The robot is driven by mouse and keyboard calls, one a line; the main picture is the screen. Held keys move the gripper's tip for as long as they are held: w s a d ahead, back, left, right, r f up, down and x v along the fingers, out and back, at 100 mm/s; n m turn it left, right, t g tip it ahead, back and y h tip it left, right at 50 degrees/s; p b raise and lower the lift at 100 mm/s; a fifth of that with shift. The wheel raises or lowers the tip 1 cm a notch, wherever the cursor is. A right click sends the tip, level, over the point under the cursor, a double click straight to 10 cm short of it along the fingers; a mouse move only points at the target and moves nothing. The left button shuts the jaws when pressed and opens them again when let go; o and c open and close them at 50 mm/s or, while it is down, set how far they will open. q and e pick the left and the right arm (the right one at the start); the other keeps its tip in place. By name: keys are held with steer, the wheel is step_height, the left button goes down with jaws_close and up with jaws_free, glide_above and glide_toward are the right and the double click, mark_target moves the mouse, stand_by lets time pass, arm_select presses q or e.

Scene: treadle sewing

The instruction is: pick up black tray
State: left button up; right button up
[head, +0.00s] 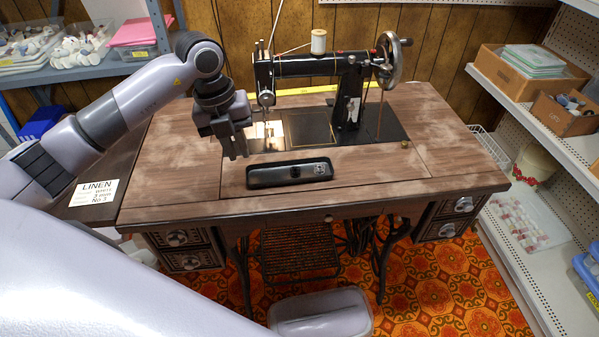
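The black tray (268,174) is a long, shallow dish lying flat on the wooden sewing table (180,170), near its front edge. A small metallic round item (320,169) lies at the tray's right end. My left gripper (236,152) points down just behind and to the left of the tray's left end, apart from it. Its fingers look close together, and I cannot tell whether they are open or shut. Nothing shows between them. My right gripper is not in view.
A black sewing machine (310,66) with a handwheel (392,60) and thread spool (319,41) stands behind the tray. A LINEN card (95,192) lies at left. Shelves (520,80) border the right side. The tabletop right of the tray is clear.

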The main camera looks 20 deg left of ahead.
mark_target(246, 172)
arm_select(q)
steer(key=f, duration=0.4)
steer(key=w+f, duration=0.1)
steer(key=f, duration=0.1)
steer(key=shift+d+f, duration=0.1)
steer(key=shift+f, duration=0.3)
jaws_close()
